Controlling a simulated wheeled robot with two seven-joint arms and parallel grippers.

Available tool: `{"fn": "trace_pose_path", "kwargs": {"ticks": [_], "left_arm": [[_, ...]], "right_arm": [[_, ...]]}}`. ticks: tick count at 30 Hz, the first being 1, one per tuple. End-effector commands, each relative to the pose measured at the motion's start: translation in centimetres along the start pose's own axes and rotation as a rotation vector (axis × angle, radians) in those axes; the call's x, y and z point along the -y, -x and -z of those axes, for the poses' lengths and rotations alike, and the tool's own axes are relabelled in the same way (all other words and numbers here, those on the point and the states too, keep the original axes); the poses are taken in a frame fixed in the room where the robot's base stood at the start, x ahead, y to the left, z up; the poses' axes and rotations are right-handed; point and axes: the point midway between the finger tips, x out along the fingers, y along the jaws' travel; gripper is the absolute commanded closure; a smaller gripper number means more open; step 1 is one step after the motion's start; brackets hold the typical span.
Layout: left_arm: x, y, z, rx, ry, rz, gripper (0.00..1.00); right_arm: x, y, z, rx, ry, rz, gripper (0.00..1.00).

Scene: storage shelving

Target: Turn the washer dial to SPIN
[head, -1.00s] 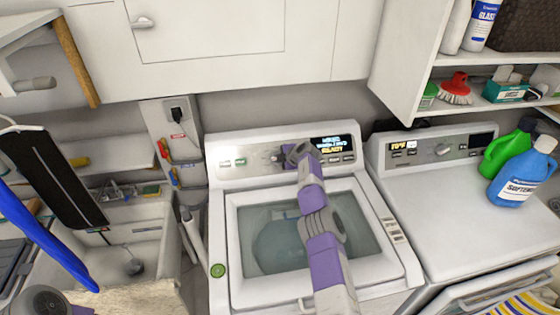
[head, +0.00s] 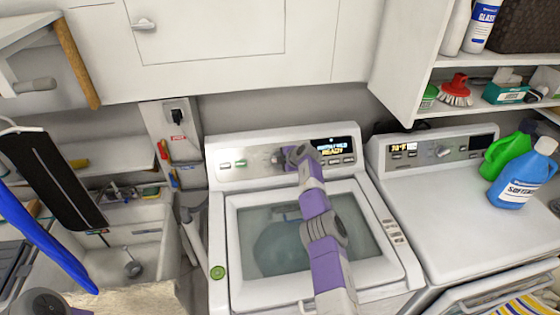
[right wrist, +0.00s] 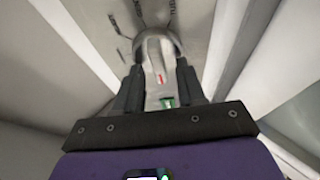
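The washer (head: 216,235) is a white top-loader with a glass lid, standing mid-view in the head view. Its dial is mostly hidden by my right gripper (head: 283,159) there. In the right wrist view the silver dial (right wrist: 156,50), with a small red mark on its raised grip bar, sits between the dark fingers of my right gripper (right wrist: 158,72); they appear closed on the bar's two sides. The washer display (head: 333,147) is lit, its lower line reading READY; the upper line is too small to read surely.
A dryer (head: 455,205) with its own knob and display stands right of the washer, with detergent jugs (head: 522,172) on top. A utility sink (head: 132,245) is at left. White cabinets (head: 220,35) hang above; the shelf at right holds a red brush (head: 456,88).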

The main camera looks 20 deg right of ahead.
Motion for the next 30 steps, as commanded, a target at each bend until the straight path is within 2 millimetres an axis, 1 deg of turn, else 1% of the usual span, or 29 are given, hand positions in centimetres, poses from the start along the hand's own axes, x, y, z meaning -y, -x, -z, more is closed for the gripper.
{"fn": "trace_pose_path", "kwargs": {"ticks": [8,16,23,30], "left_arm": [[0.0,-0.1,0.0,0.000,0.000,0.000,1.00],[0.1,-0.2,0.0,0.000,0.000,0.000,1.00],[0.1,-0.4,0.0,0.000,0.000,0.000,1.00],[0.2,-0.7,0.0,0.000,0.000,0.000,1.00]], "right_arm": [[-0.2,0.3,-0.1,0.003,-0.001,-0.002,0.61],[-0.5,1.5,-0.3,0.006,-0.002,-0.005,0.61],[-0.1,2.6,0.1,0.000,-0.003,-0.001,0.61],[-0.1,5.1,0.1,-0.001,-0.002,-0.002,0.61]]}}
